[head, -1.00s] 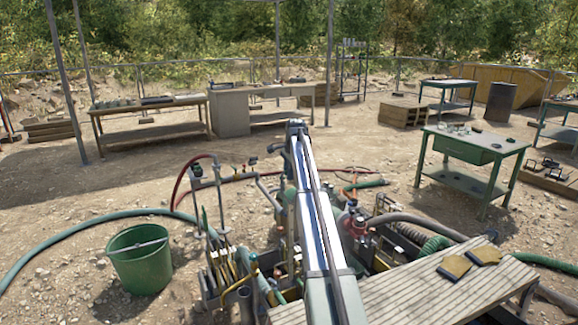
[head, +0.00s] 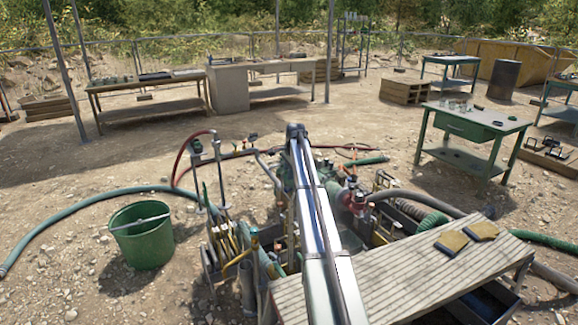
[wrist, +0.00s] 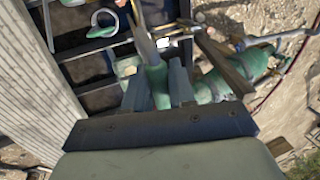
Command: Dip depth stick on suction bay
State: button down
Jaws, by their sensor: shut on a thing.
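In the wrist view my gripper (wrist: 158,84) is shut on a green handle, with one grey jaw on either side of it. A flat, pale metal stick (wrist: 141,36) runs from this handle toward the top of the picture; I take it for the depth stick. Its far end is not clearly visible. Dark open compartments of the tank (wrist: 88,66) lie beyond and to the left of the gripper. I cannot tell which is the suction bay. In the head view my arm hides the gripper and the stick.
A slatted walkway (head: 400,279) with two yellow-and-black pads borders the tank. A red-and-green pump (head: 352,197) and hoses stand beside the bays. A green bucket (head: 142,239) stands on the ground at left. A green table (head: 470,124) stands at right, well away.

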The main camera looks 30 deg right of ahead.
aim_at(290, 226)
notch_tip(290, 226, down, 30)
jog(key=shift+f, duration=0.1)
dwell(1.6)
jog(key=shift+f, duration=0.5)
dwell(0.5)
dwell(0.6)
